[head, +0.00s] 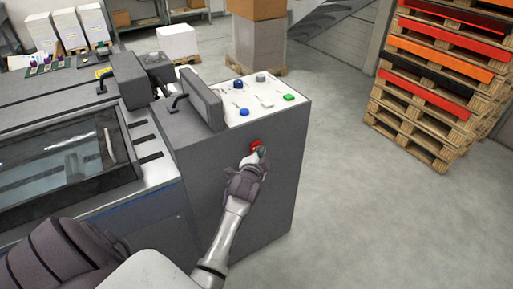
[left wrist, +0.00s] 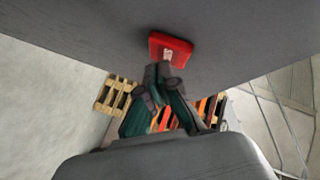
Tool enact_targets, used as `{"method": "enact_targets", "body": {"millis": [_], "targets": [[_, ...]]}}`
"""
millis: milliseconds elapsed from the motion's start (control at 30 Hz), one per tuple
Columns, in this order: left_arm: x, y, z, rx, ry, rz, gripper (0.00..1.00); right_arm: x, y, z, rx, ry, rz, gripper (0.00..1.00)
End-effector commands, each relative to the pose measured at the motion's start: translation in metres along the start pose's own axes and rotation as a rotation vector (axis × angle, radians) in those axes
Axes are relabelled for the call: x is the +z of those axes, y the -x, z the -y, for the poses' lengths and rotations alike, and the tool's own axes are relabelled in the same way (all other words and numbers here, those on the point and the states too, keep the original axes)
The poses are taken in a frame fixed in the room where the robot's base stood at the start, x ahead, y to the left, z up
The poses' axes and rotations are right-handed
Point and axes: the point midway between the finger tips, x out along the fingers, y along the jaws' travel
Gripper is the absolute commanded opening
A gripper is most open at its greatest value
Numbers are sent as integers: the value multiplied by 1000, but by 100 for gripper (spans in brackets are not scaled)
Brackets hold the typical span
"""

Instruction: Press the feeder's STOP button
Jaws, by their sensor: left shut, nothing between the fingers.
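The feeder (head: 215,165) is a grey cabinet with a sloped control panel on top. A red button (head: 255,144) sits on its front face, below the panel. In the left wrist view the red button (left wrist: 158,45) shows as a red square block with a pale patch near its lower edge. No lettering on it is readable. My left gripper (head: 260,154) is shut and empty, with its fingertips right at the button, covering part of it. In the left wrist view the fingertips (left wrist: 165,70) lie at the button's lower edge; whether they touch it I cannot tell. My right gripper is out of view.
The panel (head: 262,105) carries blue, green and grey buttons, with a dark screen (head: 202,98) at its left. A glass-covered machine section (head: 60,165) extends left. Stacked pallets (head: 430,85) stand at the right. The floor (head: 385,215) between is clear.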

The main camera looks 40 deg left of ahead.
Motion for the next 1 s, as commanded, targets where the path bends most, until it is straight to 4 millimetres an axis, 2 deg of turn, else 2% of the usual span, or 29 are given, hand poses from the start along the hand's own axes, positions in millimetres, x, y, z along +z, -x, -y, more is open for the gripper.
{"method": "enact_targets", "body": {"millis": [1000], "targets": [[5,-6,5,-1,0,0,0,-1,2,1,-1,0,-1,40]]}}
